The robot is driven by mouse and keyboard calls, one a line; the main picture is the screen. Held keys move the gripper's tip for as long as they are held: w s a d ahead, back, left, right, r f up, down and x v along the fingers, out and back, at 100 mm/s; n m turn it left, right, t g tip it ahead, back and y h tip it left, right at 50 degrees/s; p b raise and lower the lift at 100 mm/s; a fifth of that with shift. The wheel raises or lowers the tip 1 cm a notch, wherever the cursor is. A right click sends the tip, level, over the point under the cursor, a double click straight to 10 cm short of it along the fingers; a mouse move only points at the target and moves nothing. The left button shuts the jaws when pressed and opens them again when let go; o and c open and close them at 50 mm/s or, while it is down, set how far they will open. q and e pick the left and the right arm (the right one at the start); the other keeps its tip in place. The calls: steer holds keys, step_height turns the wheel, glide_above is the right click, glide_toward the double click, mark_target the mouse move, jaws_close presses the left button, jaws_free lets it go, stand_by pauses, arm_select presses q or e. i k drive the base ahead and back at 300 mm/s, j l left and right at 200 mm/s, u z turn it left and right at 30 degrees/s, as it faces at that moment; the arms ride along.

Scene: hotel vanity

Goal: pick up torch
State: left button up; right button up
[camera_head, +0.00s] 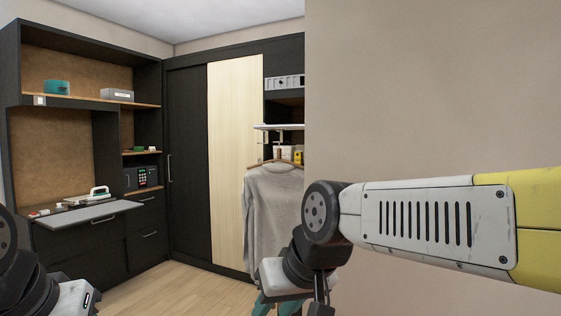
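I cannot pick out a torch for certain in the head view. Several small items, some red and white, lie on the left end of the desk (90,215), too small to identify. A small yellow item (298,157) sits on a shelf behind the hanger, partly cut off by the wall edge. Part of my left arm shows at the lower left corner, and my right arm crosses the right half. The fingers of neither gripper can be made out, and neither arm visibly holds anything.
A clothes iron (99,192) stands on the desk. A teal box (57,87) and grey box (117,95) sit on the upper shelf, a dark safe (141,178) lower. A grey shirt (270,215) hangs by the wardrobe (235,165). The wooden floor (175,292) is clear.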

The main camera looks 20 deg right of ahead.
mark_target(299, 159)
steer(key=i+j+u, duration=0.25)
steer(key=i, duration=0.2)
steer(key=i+j+u, duration=0.1)
steer(key=i, duration=0.9)
steer(key=i+j+u, duration=0.1)
steer(key=i, duration=0.85)
steer(key=i+z, duration=0.2)
steer(key=i, duration=0.35)
steer(key=i+z, duration=0.15)
steer(key=i, duration=0.4)
steer(key=i+j+z, duration=0.2)
steer(key=i, duration=0.35)
steer(key=i+j+z, duration=0.2)
steer(key=i, duration=0.35)
steer(key=i+l+z, duration=0.2)
steer(key=i+z, duration=0.6)
steer(key=z, duration=0.15)
steer(key=i+j+z, duration=0.15)
steer(key=i+z, duration=0.35)
